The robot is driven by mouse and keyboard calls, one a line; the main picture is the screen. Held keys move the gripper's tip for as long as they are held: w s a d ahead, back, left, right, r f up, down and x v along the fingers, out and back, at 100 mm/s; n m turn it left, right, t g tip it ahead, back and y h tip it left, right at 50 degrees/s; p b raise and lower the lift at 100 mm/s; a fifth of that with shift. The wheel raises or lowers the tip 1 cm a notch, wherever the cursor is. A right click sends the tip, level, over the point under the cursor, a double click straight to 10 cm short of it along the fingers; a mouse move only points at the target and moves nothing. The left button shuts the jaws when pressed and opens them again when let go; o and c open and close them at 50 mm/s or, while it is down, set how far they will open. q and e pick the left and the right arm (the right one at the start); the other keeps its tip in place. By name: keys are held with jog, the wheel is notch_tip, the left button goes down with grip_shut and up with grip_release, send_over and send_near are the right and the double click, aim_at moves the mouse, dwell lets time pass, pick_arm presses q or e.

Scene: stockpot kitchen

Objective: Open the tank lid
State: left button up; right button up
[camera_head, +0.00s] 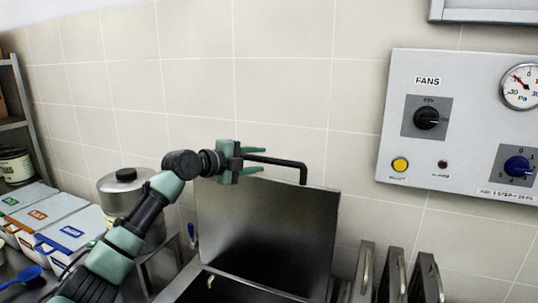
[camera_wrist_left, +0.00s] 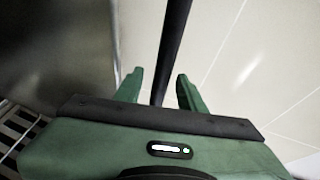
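The tank lid (camera_head: 268,240) is a flat steel panel standing raised, close to upright, at the back of the steel tank (camera_head: 248,291). A dark opening shows below it. A black bar handle (camera_head: 285,162) runs along the lid's top and bends down at its right end. My left gripper (camera_head: 262,160) is at the bar's left part, with one finger on each side of it. In the left wrist view the bar (camera_wrist_left: 170,55) passes between the two green fingers (camera_wrist_left: 160,90), with gaps on both sides. My right gripper is not in view.
A lidded steel pot (camera_head: 128,190) and containers with coloured labels (camera_head: 72,231) stand at the left. Several upright panels with handles (camera_head: 398,272) stand right of the tank. A control panel (camera_head: 458,125) is on the tiled wall.

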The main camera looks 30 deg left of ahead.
aim_at(266, 158)
pick_arm(q)
jog(key=x, duration=0.1)
jog(key=p+x, duration=0.1)
jog(key=x, duration=0.1)
jog(key=shift+w+d+r, duration=0.15)
jog(key=shift+w+d, duration=0.05)
jog(key=shift+d, duration=0.15)
jog(key=shift+w+f+p, duration=0.25)
jog(key=shift+w+p, duration=0.05)
jog(key=shift+w, duration=0.05)
jog(key=c, duration=0.7)
grip_shut()
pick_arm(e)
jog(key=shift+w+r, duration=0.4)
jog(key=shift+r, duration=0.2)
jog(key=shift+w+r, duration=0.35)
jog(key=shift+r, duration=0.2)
pick_arm(q)
jog(key=shift+f, duration=0.1)
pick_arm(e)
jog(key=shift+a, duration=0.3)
